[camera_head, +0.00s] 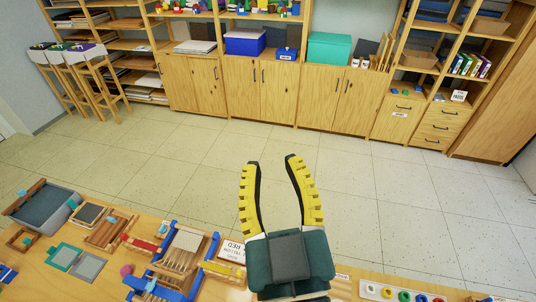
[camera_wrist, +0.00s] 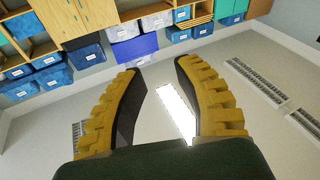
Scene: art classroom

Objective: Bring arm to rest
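My gripper (camera_head: 272,163) is in the lower middle of the head view, with yellow ribbed fingers pointing away toward the cabinets. The fingers are apart with nothing between them. In the head view it is above the far edge of the wooden table. In the wrist view my gripper (camera_wrist: 158,65) also shows open and empty, with ceiling and shelves beyond it.
The table (camera_head: 140,228) runs along the bottom, with a grey bin (camera_head: 45,210), wooden frames, a blue-clamped rack (camera_head: 180,255), a label card (camera_head: 232,249) and a row of paint pots (camera_head: 405,296). Tiled floor (camera_head: 400,200) lies open up to the wooden cabinets (camera_head: 260,90).

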